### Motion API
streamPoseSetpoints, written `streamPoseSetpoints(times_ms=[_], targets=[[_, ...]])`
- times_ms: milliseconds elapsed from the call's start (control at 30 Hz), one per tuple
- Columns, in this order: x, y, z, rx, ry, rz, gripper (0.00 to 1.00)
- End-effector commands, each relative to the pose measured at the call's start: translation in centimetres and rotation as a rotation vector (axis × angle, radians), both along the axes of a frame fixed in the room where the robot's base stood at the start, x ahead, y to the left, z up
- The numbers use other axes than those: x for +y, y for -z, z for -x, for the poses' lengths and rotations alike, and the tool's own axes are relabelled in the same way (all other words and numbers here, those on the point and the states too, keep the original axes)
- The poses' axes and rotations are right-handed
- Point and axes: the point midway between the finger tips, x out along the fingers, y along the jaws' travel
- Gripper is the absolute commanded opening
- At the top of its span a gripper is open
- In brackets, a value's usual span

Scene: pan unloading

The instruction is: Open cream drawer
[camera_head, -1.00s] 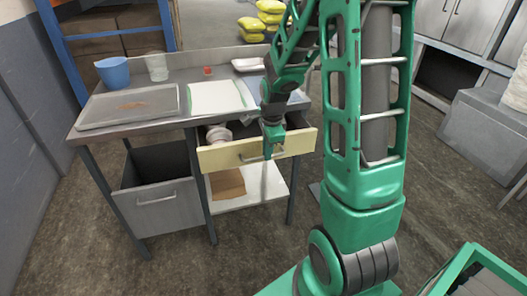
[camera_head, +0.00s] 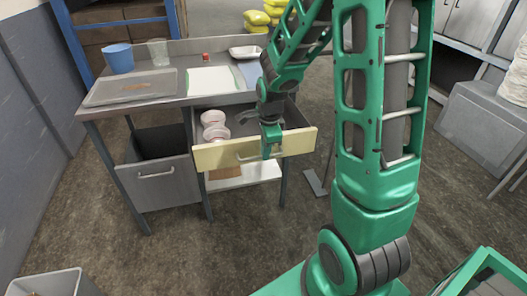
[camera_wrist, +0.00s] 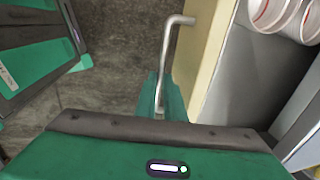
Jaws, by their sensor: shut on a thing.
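The cream drawer (camera_head: 225,155) is pulled out from under the metal worktable, and its grey inside shows. Several pale round items (camera_head: 214,125) sit in its left part; some also show in the wrist view (camera_wrist: 285,15). The drawer's metal bar handle (camera_head: 247,158) is on its front. My gripper (camera_head: 270,141) is at the drawer front, shut on the handle. In the wrist view the handle bar (camera_wrist: 168,60) runs down to my green fingers (camera_wrist: 160,97); the exact grip is partly hidden.
A grey bin drawer (camera_head: 160,190) is left of the cream drawer. On the worktable (camera_head: 130,113) are a tray (camera_head: 130,87), a blue pot (camera_head: 119,57), a clear cup (camera_head: 158,51) and a white dish (camera_head: 245,53). A grey bin (camera_head: 50,284) stands at lower left. Open floor lies in front.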

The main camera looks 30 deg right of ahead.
Motion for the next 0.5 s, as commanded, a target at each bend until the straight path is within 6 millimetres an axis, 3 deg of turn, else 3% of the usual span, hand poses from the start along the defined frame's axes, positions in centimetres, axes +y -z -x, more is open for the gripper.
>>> streamPoseSetpoints(times_ms=[33,200,233,300,500], targets=[[-0.67,0.06,0.25,0.005,0.014,0.010,0.00],[-0.35,0.07,0.19,0.005,0.009,0.010,0.00],[-0.31,0.07,0.18,0.005,0.009,0.010,0.14],[-0.18,0.07,0.14,0.005,0.006,0.009,0.28],[0.22,0.05,0.02,0.003,-0.002,0.007,0.28]])
